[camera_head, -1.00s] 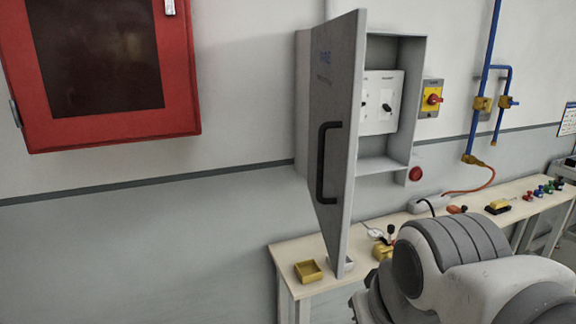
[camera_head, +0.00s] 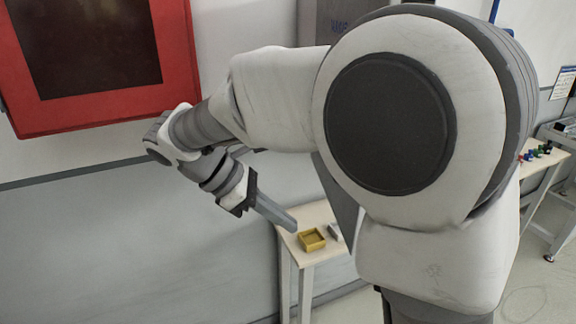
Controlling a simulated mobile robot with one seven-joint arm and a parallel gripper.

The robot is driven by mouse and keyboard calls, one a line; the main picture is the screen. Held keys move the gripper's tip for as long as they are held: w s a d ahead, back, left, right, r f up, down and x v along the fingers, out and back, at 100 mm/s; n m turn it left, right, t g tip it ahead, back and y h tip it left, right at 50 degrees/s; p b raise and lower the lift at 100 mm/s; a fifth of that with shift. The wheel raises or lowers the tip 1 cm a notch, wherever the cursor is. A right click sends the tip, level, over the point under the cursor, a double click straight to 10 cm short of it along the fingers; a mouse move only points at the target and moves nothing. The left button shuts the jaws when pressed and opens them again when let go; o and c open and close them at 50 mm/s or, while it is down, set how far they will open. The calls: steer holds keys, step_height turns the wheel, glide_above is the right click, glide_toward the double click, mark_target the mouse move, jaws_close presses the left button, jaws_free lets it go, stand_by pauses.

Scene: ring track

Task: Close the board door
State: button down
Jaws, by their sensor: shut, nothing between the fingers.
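The grey board door (camera_head: 340,200) is mostly hidden behind my arm. Its upper part with blue lettering shows at the top, and its lower corner hangs over the bench end, so it still stands out from the wall. Its handle, the board's inside and its switches are hidden now. My gripper (camera_head: 288,221) points down and to the right, just left of the door's lower part, on its outer face side. Its fingers are shut and hold nothing. I cannot tell whether they touch the door.
A red wall cabinet with a dark window (camera_head: 100,60) hangs at the upper left. A yellow tray (camera_head: 311,239) sits on the bench (camera_head: 300,262) below the fingers. Small coloured items (camera_head: 536,153) stand on the bench at the right. The wall at the lower left is clear.

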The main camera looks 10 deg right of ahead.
steer(key=w+d+f+n, duration=0.1)
steer(key=d+f, duration=0.6)
steer(key=d, duration=0.2)
steer(key=shift+w+d+h, duration=0.25)
steer(key=shift+d+h, duration=0.05)
steer(key=shift+d, duration=0.05)
steer(key=shift+d, duration=0.15)
